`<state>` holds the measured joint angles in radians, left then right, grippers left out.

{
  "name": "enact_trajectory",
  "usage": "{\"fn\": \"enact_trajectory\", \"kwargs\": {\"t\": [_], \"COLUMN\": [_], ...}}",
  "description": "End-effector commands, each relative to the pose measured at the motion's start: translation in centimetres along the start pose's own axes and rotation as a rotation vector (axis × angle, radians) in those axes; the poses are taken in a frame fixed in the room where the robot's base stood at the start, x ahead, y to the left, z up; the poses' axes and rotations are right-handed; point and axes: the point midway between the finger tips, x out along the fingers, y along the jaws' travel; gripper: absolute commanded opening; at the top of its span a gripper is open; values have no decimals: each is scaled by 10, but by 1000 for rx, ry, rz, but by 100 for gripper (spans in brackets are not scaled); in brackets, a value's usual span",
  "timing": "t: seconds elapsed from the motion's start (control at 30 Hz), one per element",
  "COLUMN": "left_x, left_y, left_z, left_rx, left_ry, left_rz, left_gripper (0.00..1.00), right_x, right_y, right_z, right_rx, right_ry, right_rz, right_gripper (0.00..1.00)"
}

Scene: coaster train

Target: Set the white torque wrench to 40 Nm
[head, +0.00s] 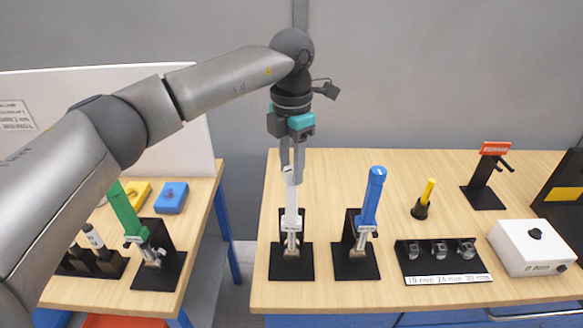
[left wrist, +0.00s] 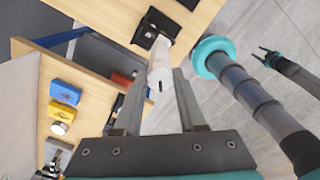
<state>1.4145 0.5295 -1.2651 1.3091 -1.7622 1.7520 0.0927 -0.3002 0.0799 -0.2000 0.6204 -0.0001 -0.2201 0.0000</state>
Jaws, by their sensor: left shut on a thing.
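The white torque wrench (head: 291,213) stands upright in its black stand (head: 291,272) on the right-hand table. My left gripper (head: 291,168) comes down from above and is shut on the top of its handle. In the left wrist view the white handle (left wrist: 160,68) lies between the two fingers, with a dark mark on it. The scale and its setting are too small to read. My right gripper (left wrist: 264,55) shows small in the left wrist view, away from the wrench, its fingers apart and empty.
A blue wrench (head: 371,200) stands close to the right in its own stand. Further right are a socket tray (head: 440,280), a yellow tool (head: 428,190) and a white box (head: 530,248). A green wrench (head: 125,210) stands on the left table. A gap separates the tables.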

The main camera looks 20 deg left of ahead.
Motion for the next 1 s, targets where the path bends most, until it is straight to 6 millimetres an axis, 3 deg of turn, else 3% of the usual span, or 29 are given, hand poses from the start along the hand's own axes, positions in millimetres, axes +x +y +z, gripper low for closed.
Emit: {"fn": "enact_trajectory", "kwargs": {"t": [0.5, 1.0], "left_x": [-1, -1], "left_y": [0, 0], "left_z": [0, 0], "left_rx": [375, 469], "left_ry": [-2, -2], "left_rz": [1, 2], "left_gripper": [0, 0], "right_x": [8, 9], "right_y": [0, 0], "right_z": [0, 1], "right_rx": [0, 0], "right_ry": [0, 0], "right_rz": [0, 0], "right_gripper": [50, 50]}}
